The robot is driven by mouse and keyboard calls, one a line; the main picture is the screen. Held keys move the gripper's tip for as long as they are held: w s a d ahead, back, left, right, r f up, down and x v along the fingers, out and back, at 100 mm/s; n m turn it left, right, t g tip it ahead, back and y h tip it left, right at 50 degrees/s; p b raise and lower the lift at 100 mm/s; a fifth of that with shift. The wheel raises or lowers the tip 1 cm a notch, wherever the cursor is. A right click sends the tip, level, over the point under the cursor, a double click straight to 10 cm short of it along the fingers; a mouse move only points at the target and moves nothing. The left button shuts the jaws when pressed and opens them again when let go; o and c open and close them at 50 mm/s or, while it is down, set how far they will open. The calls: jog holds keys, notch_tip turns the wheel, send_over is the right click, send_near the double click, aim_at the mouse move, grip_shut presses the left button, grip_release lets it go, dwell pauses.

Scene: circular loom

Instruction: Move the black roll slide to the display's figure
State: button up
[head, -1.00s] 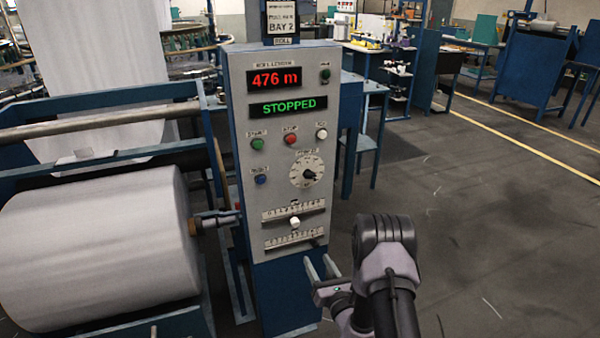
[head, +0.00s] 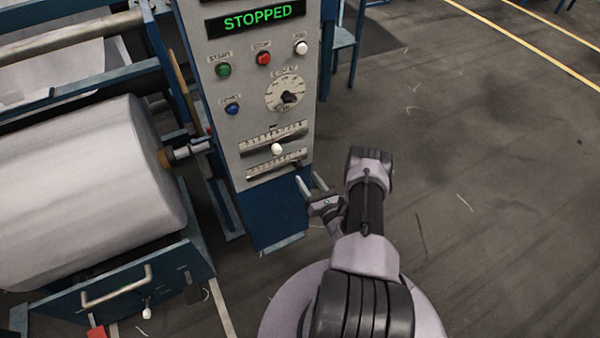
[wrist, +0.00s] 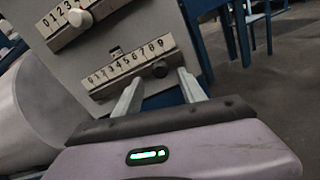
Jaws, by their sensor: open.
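The black roll slide (wrist: 160,69) is a dark round knob on the lower numbered scale (wrist: 128,70), near the scale's right end under the high digits. In the head view the lower scale (head: 262,169) is small and the black knob is hard to make out. My gripper (head: 309,182) is open and empty, just in front of and right of the panel's lower part. In the wrist view its two fingers (wrist: 160,82) point at the panel, with the black knob between their tips in the picture; contact cannot be told. The head view shows only the green STOPPED display (head: 255,18); the figure display is out of frame.
A white knob (head: 277,149) sits on the upper scale, also in the wrist view (wrist: 80,18). Above are buttons and a rotary dial (head: 286,92). A large white roll (head: 85,190) in a blue frame stands left. The floor at right is clear.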

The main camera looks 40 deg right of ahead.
aim_at(301, 169)
jog(key=b+x, duration=0.1)
jog(key=x, duration=0.4)
jog(key=shift+w, duration=0.3)
grip_shut()
dwell(1.0)
